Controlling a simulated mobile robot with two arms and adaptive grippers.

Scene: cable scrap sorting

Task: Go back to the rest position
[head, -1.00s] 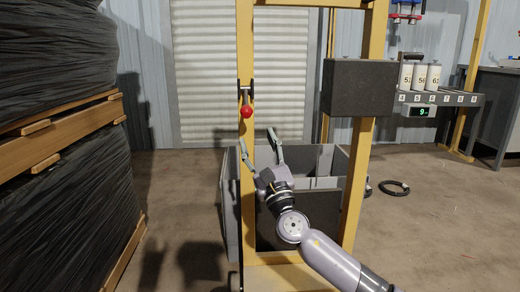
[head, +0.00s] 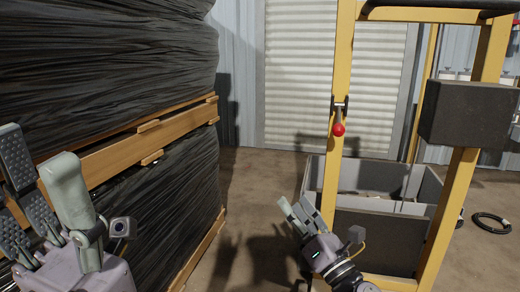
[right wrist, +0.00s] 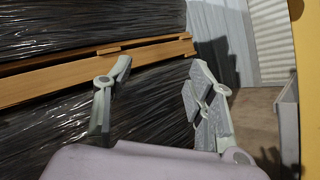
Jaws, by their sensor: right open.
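My right gripper (head: 302,214) is low in the middle of the head view, in front of the yellow frame's left post. Its two grey fingers are apart with nothing between them. In the right wrist view the fingers of my right gripper (right wrist: 160,75) are spread wide and empty. My left gripper (head: 45,170) is large at the lower left edge of the head view, in front of the wrapped pallet stack. Its pads and a grey finger show apart, with nothing seen between them; part of it is cut off by the picture edge.
The black-wrapped pallet stack (head: 150,215) fills the left side. A yellow frame (head: 333,180) with a red-knobbed lever (head: 338,129) and dark box (head: 467,113) stands right. Behind it is a grey divided bin (head: 385,178). A black cable coil (head: 491,223) lies on the floor.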

